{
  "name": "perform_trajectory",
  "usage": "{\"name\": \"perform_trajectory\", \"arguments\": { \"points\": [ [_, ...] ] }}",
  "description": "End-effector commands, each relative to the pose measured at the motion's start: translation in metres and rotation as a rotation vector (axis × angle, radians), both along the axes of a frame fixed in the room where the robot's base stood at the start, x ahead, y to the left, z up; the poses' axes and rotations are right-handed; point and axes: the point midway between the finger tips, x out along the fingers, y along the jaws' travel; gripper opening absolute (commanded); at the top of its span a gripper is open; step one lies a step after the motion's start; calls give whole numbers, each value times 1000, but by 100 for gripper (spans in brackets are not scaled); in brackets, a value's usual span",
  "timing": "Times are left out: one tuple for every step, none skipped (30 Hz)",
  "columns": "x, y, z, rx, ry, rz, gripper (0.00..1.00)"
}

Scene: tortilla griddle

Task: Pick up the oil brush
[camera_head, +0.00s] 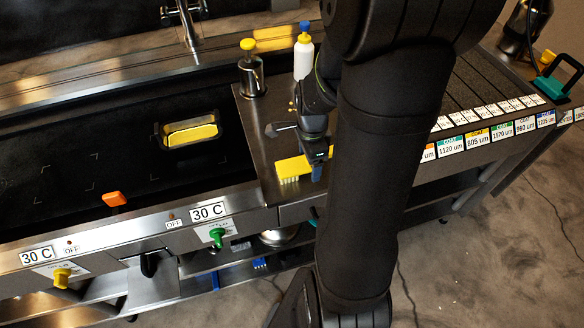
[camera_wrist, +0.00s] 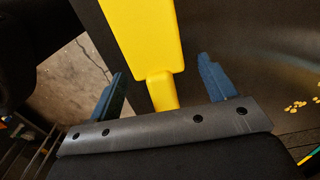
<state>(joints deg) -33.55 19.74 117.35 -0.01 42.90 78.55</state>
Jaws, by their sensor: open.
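A yellow brush (camera_head: 292,168) with pale bristles, which I take for the oil brush, lies on the steel counter just left of my arm. My gripper (camera_head: 314,160) is low over its right end, partly hidden by my own arm. In the wrist view the brush's wide yellow part (camera_wrist: 140,40) points away from me, and its narrower part (camera_wrist: 162,90) runs between the two blue fingers of my gripper (camera_wrist: 165,85). The fingers are open, with a visible gap on each side. I cannot tell how deep they reach around it.
A white bottle with a blue cap (camera_head: 303,55) and a steel container with a yellow knob (camera_head: 252,75) stand behind the brush. A metal tray with yellow contents (camera_head: 190,132) sits on the dark griddle (camera_head: 60,160). Labelled tags (camera_head: 478,140) line the counter at right.

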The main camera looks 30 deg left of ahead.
Motion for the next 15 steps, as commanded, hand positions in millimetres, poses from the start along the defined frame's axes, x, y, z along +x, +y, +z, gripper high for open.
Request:
{"name": "perform_trajectory", "arguments": {
  "points": [
    [0,0,-2,-1,1,0,76],
    [0,0,-3,-1,1,0,76],
    [0,0,-3,0,0,0,76],
    [0,0,-3,0,0,0,76],
    [0,0,-3,0,0,0,76],
    [0,0,-3,0,0,0,76],
    [0,0,-3,0,0,0,76],
    [0,0,-3,0,0,0,76],
    [0,0,-3,0,0,0,70],
    [0,0,-3,0,0,0,65],
    [0,0,-3,0,0,0,59],
    [0,0,-3,0,0,0,51],
    [0,0,-3,0,0,0,45],
    [0,0,-3,0,0,0,39],
    [0,0,-3,0,0,0,31]
  ]
}}
